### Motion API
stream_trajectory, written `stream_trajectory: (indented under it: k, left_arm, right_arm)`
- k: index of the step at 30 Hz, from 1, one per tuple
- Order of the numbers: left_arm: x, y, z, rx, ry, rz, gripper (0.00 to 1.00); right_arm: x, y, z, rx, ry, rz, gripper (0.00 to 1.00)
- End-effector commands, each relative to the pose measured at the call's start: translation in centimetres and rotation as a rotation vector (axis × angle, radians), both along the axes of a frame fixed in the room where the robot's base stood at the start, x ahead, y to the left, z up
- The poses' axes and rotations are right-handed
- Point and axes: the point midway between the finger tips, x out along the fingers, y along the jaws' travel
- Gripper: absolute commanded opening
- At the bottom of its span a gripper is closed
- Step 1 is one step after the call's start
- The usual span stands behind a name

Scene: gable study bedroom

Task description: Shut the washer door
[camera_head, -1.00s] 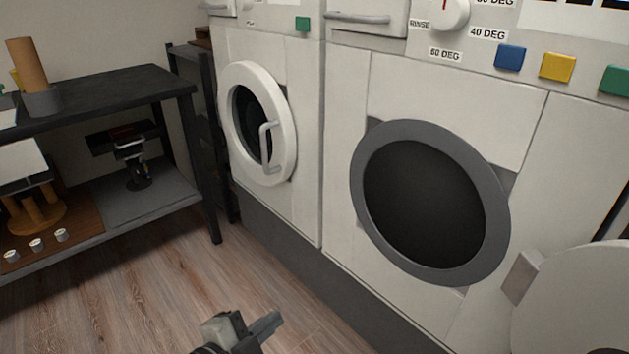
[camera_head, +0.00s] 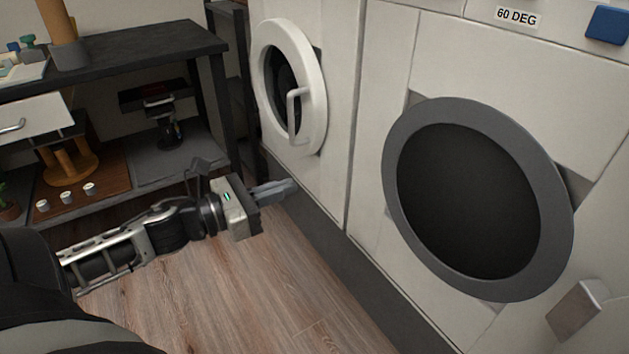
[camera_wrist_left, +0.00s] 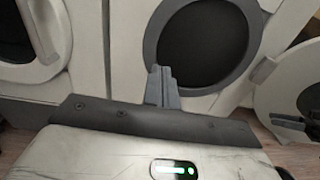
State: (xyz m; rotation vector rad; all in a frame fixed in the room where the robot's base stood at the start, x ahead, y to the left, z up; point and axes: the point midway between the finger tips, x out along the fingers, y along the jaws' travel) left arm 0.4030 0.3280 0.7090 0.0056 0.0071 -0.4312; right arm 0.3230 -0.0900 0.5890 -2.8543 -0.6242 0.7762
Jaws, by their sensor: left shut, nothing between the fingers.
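The washer (camera_head: 395,215) on the right has a dark round opening with a grey rim (camera_head: 400,115). Its round door stands swung out to the right; it is outside the head view, but the left wrist view shows the door (camera_wrist_left: 262,95) at its right edge. A pale block (camera_head: 577,310) sits on the washer front at lower right in the head view. My left gripper (camera_head: 287,189) is shut and empty, above the floor in front of the machines, touching nothing. Its fingers (camera_wrist_left: 161,80) point toward the washer front in the left wrist view.
Another machine at left has a white round door (camera_head: 317,90) with a bar handle, seemingly closed. A dark shelf unit (camera_head: 120,50) with small objects stands left, beside my left arm. Wooden floor (camera_head: 240,300) is free in front of the machines.

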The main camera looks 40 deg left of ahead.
Motion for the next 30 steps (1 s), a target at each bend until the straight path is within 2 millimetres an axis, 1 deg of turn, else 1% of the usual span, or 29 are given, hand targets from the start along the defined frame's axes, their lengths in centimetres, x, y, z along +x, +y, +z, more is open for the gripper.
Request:
stream_trajectory:
  k: [1, 6, 12, 18, 30]
  left_arm:
    - [1.1, -0.5, -0.1, 0.002, -0.005, -0.003, 0.0]
    - [3.7, -1.7, -0.1, 0.001, -0.004, -0.001, 0.0]
    - [5.5, -2.5, -0.1, -0.002, 0.0, 0.001, 0.0]
    - [6.1, -2.8, -0.1, -0.003, 0.001, 0.001, 0.0]
    - [6.1, -2.8, -0.1, -0.003, 0.003, 0.001, 0.0]
  right_arm:
    - [0.0, 0.0, 0.0, 0.004, -0.018, 0.002, 0.36]
    - [0.2, 0.1, 0.7, 0.016, -0.061, 0.006, 0.36]
    - [0.1, 0.4, 1.4, 0.03, -0.092, 0.014, 0.36]
    - [0.0, 0.5, 1.9, 0.039, -0.107, 0.018, 0.36]
    - [0.0, 0.5, 1.8, 0.036, -0.104, 0.016, 0.36]
